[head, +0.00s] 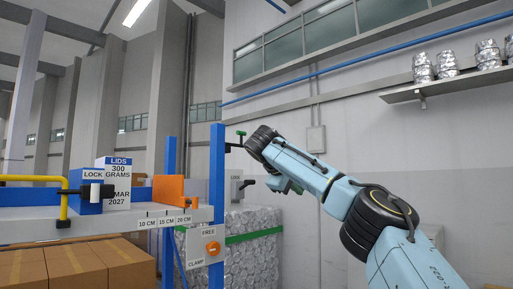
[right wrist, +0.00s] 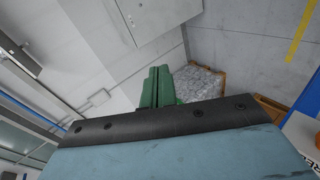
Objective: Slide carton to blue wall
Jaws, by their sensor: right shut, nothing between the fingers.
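The white carton (head: 118,180) with a blue band, marked LIDS, 300 GRAMS and MAR 2027, stands upright on the grey shelf in the head view. My left gripper is out of view.
A yellow rail (head: 63,205) is at left. A FREE/CLAMP knob (head: 213,248) hangs below.

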